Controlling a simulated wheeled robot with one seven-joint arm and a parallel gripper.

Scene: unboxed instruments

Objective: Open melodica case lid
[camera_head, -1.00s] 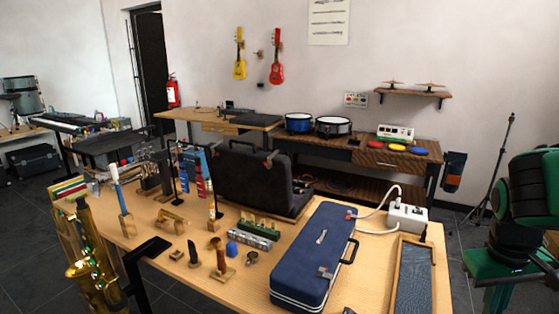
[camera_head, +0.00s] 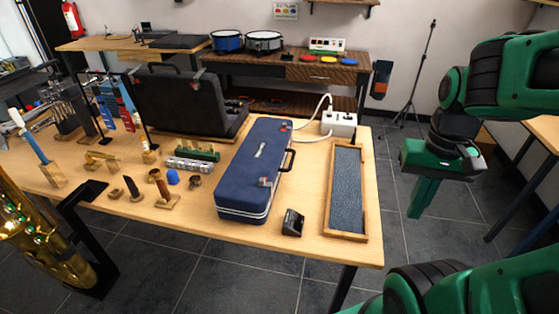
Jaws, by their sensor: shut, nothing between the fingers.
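The melodica case (camera_head: 256,165) is a long dark blue case lying on the wooden table. Its lid is shut, with a light seam along the near end and a black handle on its right side. Metal latches show near the front right and at the far end. My gripper (camera_head: 424,198) is green and points down, to the right of the table and well apart from the case. Its fingers are together and hold nothing.
A framed dark textured tray (camera_head: 346,190) lies right of the case, and a small black block (camera_head: 292,222) sits near the front edge. A white power strip (camera_head: 339,122) with cables stands behind. An open black case (camera_head: 190,103) and several small instrument parts crowd the left.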

